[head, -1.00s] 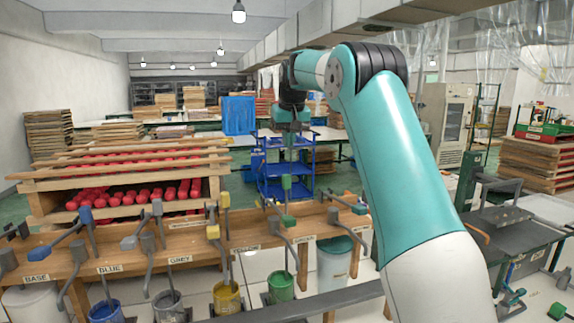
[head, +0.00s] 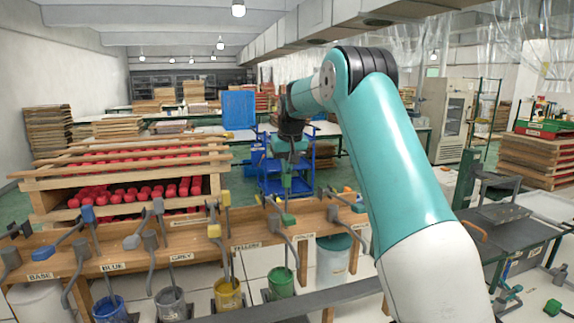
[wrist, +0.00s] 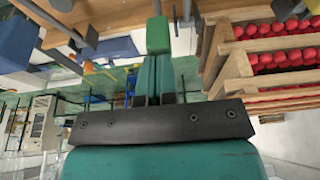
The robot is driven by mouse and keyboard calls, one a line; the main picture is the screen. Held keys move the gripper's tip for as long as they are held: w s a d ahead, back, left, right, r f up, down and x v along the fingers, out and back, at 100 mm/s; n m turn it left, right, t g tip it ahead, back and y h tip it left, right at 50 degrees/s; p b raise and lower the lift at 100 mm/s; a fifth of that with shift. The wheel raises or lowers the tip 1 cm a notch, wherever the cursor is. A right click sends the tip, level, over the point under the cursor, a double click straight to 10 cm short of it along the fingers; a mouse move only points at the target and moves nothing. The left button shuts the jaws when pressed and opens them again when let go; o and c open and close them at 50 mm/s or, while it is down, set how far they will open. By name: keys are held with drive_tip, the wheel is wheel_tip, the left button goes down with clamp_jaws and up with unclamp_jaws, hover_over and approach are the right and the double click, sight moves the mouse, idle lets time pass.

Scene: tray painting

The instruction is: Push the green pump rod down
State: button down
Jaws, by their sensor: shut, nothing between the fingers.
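The green block topping the green pump rod (wrist: 158,36) is just beyond my fingertips in the wrist view, with its grey rod running on past it. My gripper (head: 288,182) points straight down above the green pump in the head view, its fingers closed together and empty. The tips look in line with the block and touching or almost touching it; I cannot tell which.
The yellow pump rod (head: 224,199) stands just left, with blue and grey pumps farther left. Another lever pump (head: 333,214) is close on the right. A blue cart (head: 268,178) and a rack of red rollers (head: 130,190) stand behind the wooden bench (head: 130,262).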

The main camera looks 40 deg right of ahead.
sight(287, 186)
wheel_tip(287, 186, down, 4)
drive_tip(key=shift+f+b, duration=0.1)
drive_tip(key=shift+b, duration=0.85)
wheel_tip(287, 186, up, 5)
drive_tip(key=p, duration=0.4)
drive_tip(key=shift+f, duration=0.1)
drive_tip(key=b+v, duration=0.2)
drive_tip(key=v, duration=0.8)
drive_tip(key=shift+b, duration=0.3)
